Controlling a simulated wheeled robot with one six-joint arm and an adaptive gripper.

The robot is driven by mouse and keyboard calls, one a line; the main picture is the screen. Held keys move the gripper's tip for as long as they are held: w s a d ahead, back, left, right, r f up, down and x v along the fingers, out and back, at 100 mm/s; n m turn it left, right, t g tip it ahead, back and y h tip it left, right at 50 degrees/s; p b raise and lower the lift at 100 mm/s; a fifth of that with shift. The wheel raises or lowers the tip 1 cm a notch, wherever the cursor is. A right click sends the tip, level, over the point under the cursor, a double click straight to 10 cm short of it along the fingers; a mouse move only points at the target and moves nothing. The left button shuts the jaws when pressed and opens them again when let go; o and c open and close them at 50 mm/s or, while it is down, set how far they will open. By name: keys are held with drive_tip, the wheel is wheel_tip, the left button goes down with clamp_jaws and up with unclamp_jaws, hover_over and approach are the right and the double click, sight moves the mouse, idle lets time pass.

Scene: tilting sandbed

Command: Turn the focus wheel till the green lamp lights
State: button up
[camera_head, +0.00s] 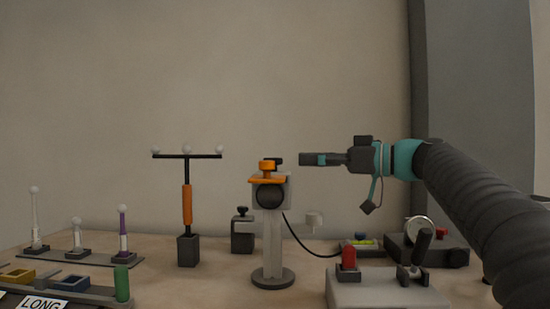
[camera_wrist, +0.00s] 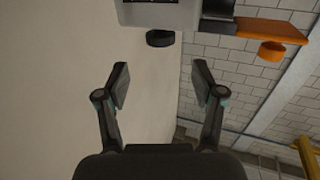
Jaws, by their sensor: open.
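A grey instrument head (camera_head: 287,191) stands on a pale post with a round dark base. It has a dark round part (camera_head: 270,195) on its front, an orange plate (camera_head: 262,179) and an orange knob (camera_head: 267,166) on top. The wrist view shows a black knob (camera_wrist: 160,38) and an orange knob (camera_wrist: 271,51) near the top. I cannot tell for certain which is the focus wheel. My gripper (camera_head: 305,159) is open and empty, right of the orange knob and apart from it; its fingers show in the wrist view (camera_wrist: 161,82). I cannot make out a lit green lamp.
A grey block with a red part (camera_head: 348,258) and a black lever (camera_head: 421,246) stands front right. A tall orange-handled stand (camera_head: 187,206) is left. The air around my gripper is clear.

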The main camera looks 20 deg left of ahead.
sight(281, 160)
drive_tip(key=a, duration=0.3)
drive_tip(key=a+p, duration=0.1)
drive_tip(key=a, duration=0.2)
drive_tip(key=w+a, duration=0.1)
drive_tip(key=a, duration=0.2)
drive_tip(key=shift+a, duration=0.2)
drive_tip(key=c, duration=1.2)
drive_tip(key=shift+o, duration=0.2)
drive_tip(key=shift+f, duration=0.1)
